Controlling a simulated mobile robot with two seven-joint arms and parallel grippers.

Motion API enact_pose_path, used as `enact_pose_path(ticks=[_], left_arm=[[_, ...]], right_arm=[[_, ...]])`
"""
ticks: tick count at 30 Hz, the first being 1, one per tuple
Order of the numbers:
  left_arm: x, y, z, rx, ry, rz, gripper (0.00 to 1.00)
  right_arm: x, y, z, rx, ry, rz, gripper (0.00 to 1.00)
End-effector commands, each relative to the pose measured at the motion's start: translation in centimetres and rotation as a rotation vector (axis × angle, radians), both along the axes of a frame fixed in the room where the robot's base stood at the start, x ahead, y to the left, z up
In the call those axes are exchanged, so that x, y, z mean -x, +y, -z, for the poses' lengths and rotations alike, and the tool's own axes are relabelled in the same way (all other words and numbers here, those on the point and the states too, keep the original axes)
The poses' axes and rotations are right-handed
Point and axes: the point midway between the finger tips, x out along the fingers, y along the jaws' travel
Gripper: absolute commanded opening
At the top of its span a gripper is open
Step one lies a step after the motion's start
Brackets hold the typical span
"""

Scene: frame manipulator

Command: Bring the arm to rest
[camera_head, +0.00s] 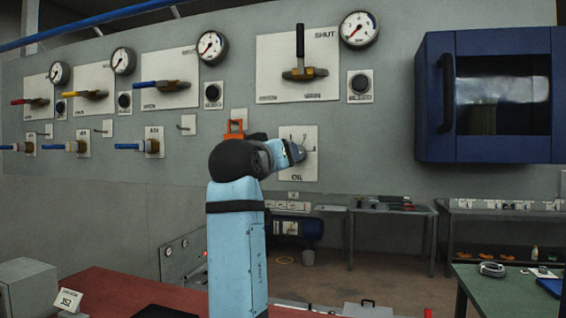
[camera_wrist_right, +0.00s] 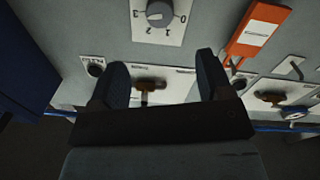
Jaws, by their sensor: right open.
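My right arm (camera_head: 237,235) rises in light blue from the bottom middle of the head view and bends at its top in front of the wall panel. Its far end is beside the white OIL dial plate (camera_head: 306,165) and covers part of it. In the right wrist view my right gripper (camera_wrist_right: 162,78) has its two dark fingers wide apart with nothing between them. That view is upside down; a dial plate with a grey knob (camera_wrist_right: 160,14) lies beyond the fingertips. My left gripper is not in view.
The panel carries several gauges, valve handles (camera_head: 303,72) and an orange part (camera_head: 235,127), partly behind my arm. A blue cabinet (camera_head: 488,95) juts out at right. A red surface (camera_head: 120,290) lies low left; a green table (camera_head: 500,292) stands low right. Floor shows between them.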

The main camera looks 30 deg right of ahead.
Motion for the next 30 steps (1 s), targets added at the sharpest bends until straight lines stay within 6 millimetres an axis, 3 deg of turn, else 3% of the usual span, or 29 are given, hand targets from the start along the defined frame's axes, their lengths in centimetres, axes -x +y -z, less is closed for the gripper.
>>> enact_pose_path(ticks=[7,22,26,30], left_arm=[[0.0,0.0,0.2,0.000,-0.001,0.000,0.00],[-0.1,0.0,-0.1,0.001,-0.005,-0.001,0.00],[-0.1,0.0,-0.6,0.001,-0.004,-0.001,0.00],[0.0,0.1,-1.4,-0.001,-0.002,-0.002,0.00]], right_arm=[[0.7,0.9,0.0,0.000,-0.001,0.000,0.72],[0.3,0.9,0.6,0.006,0.007,-0.007,0.72],[-1.6,1.1,4.3,0.041,0.048,-0.057,0.72],[-4.5,1.9,12.1,0.096,0.122,-0.171,0.72]])
